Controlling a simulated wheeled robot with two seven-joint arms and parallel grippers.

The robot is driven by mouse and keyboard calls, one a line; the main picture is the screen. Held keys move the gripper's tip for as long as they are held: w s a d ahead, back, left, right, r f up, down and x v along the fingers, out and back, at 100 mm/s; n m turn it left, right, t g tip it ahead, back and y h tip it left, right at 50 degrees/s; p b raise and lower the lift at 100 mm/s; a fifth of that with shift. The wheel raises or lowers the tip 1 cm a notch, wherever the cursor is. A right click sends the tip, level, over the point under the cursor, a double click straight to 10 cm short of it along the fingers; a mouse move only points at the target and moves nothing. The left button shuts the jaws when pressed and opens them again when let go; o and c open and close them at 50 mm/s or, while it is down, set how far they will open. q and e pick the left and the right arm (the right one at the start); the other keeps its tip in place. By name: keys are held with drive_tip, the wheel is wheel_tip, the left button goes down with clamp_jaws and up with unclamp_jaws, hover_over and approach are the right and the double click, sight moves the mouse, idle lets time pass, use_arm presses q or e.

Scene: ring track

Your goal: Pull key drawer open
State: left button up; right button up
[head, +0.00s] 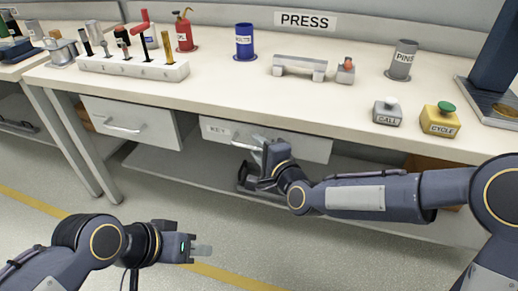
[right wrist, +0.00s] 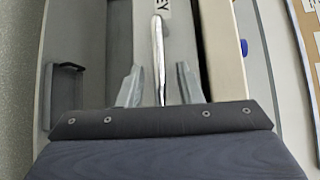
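The key drawer (head: 310,149) is a pale grey front under the bench top, with a label at its left and a bar handle (head: 242,146). It looks shut. My right gripper (head: 262,153) is at this handle and hides part of it. In the right wrist view the handle (right wrist: 158,45) runs between the two fingertips of my right gripper (right wrist: 159,85), with a gap visible on each side. Those fingers are open around the handle. My left gripper (head: 201,250) is low at the front left, away from the drawer; its finger gap does not show clearly.
Another drawer (head: 128,125) at the left stands out from the bench. A shelf (head: 165,168) runs below. On the bench are a tool rack (head: 130,66), a grey call button (head: 387,112) and a yellow cycle button (head: 440,122). The floor in front is clear.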

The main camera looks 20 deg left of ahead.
clamp_jaws()
use_arm(q)
drive_tip(key=shift+s+f, duration=0.1)
idle(0.4)
